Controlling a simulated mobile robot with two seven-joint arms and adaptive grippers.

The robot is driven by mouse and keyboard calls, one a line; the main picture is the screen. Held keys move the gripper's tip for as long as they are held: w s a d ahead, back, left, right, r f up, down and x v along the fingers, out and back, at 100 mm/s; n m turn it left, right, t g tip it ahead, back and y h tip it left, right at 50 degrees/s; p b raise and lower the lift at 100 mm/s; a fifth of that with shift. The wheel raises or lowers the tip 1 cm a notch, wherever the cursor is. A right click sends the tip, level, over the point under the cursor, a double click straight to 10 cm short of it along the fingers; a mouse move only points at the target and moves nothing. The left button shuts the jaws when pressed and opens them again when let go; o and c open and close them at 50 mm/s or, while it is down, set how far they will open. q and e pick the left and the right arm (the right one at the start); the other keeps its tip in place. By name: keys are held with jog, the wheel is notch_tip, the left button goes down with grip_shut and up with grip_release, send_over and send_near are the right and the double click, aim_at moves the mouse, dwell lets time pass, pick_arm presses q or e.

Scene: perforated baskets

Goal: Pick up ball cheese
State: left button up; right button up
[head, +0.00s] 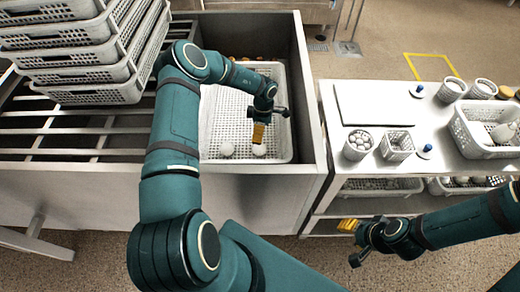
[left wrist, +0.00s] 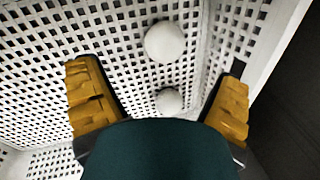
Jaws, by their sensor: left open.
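Two white ball cheeses lie in a white perforated basket (head: 222,112). The left ball (head: 227,149) and the right ball (head: 259,150) are near the basket's front wall. My left gripper (head: 258,138) points down into the basket, just above the right ball. In the left wrist view my left gripper (left wrist: 158,78) is open with yellow pads wide apart. One ball (left wrist: 164,41) shows beyond the fingertips and another ball (left wrist: 169,101) shows between the fingers, partly hidden by the palm. Neither is gripped. My right gripper (head: 362,244) is off to the right, its jaws unclear.
The basket sits in a deep grey bin (head: 312,100) with high walls. Stacked perforated baskets (head: 85,60) stand on a slatted rack at left. A white table (head: 440,150) at right holds cups, baskets and a board. Orange items lie at the basket's far end.

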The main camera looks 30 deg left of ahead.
aim_at(260, 149)
pick_arm(q)
jog(key=shift+x, duration=1.55)
jog(key=x, duration=0.1)
jog(key=b+x, duration=0.1)
jog(key=x, duration=0.3)
jog(key=shift+s+d, duration=0.15)
jog(key=shift+s, duration=0.1)
jog(key=shift+r, duration=0.15)
jog(key=c, duration=1.3)
